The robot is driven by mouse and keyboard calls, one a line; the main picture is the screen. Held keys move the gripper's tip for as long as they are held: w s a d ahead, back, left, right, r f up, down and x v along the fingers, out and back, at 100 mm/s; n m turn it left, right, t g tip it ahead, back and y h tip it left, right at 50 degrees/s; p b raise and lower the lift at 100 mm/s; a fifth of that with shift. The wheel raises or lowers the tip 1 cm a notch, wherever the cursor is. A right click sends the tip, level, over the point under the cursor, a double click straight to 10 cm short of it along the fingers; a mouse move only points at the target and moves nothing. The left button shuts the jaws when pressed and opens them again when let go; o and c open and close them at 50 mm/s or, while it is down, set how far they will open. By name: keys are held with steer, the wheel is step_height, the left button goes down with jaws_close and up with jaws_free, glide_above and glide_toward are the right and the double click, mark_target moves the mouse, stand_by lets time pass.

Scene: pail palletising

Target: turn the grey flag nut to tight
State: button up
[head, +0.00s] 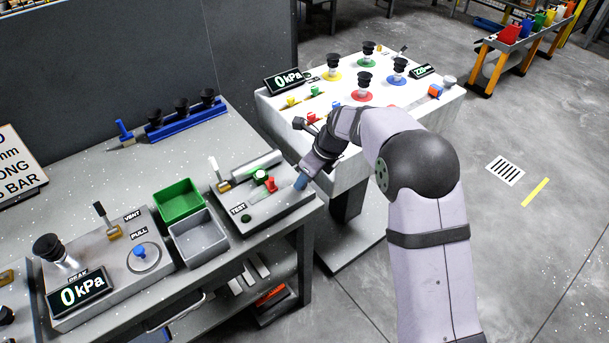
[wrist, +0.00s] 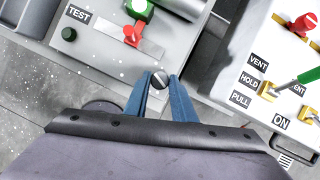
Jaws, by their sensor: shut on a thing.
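In the head view my gripper (head: 300,182) is at the right end of that block (head: 245,212), and the fingers hide the nut there. Tight or loose marks on the nut cannot be read.
On the TEST block are a red lever (wrist: 132,36), a green fitting (wrist: 140,8) and a green button (wrist: 69,34). A white panel (wrist: 275,75) with a green-handled lever stands to the right. Green (head: 180,200) and grey (head: 198,238) bins sit left of the block.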

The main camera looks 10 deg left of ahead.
steer(key=n+p, duration=0.1)
steer(key=n, duration=0.1)
steer(key=n+g+p, duration=0.1)
steer(key=n, duration=0.1)
steer(key=n+g+p, duration=0.1)
steer(key=n, duration=0.1)
steer(key=shift+w+r+n+y, duration=0.1)
steer(key=shift+w+n+y, duration=0.15)
steer(key=shift+n+y, duration=0.05)
steer(key=n+g+p, duration=0.1)
steer(key=n, duration=0.1)
steer(key=n+g+h+p, duration=0.1)
steer(key=n, duration=0.2)
steer(key=shift+w+n, duration=0.2)
steer(key=shift+n, duration=0.1)
steer(key=shift+n+g, duration=0.3)
steer(key=shift+g, duration=0.1)
steer(key=o, duration=1)
steer(key=shift+r, duration=0.5)
step_height(320, 180, up, 9)
steer(key=shift+f+p, duration=0.1)
steer(key=shift+p, duration=0.6)
